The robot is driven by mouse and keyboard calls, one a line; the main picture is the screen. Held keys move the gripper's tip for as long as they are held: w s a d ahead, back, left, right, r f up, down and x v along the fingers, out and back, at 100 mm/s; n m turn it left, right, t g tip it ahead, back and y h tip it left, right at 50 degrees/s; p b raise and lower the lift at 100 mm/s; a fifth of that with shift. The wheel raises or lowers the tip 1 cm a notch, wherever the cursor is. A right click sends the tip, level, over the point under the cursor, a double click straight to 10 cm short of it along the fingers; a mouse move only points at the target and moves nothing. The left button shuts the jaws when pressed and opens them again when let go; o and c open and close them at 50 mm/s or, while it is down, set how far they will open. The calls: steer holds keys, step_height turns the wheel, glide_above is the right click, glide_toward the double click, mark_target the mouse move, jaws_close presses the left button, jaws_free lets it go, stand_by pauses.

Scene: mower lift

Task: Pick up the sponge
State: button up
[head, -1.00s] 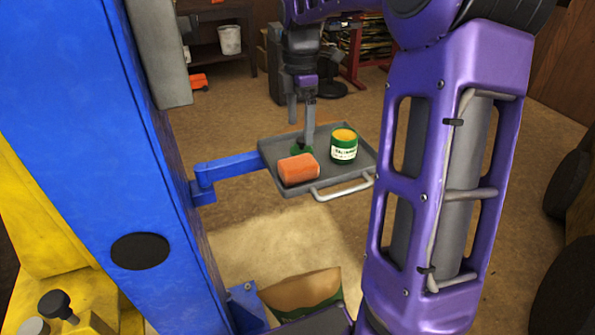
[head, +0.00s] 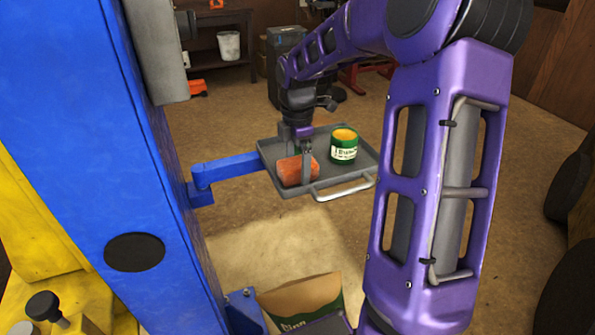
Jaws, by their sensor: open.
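The sponge (head: 290,171) is an orange-red block lying at the near left of a grey tray (head: 333,187). My gripper (head: 296,166) is open and lowered over the sponge. One finger stands in front of the sponge's right part and hides some of it; the other finger is mostly hidden behind it. I cannot tell whether the fingers touch the sponge.
A green can (head: 344,146) with an orange top stands on the tray just right of my gripper. A blue arm (head: 228,167) joins the tray to the blue post (head: 100,150) at left. A brown and green bag (head: 305,300) lies below.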

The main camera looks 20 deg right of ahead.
mark_target(297, 162)
steer(key=shift+r, duration=0.1)
steer(key=c, duration=1.3)
step_height(297, 162, up, 10)
steer(key=shift+p, duration=0.95)
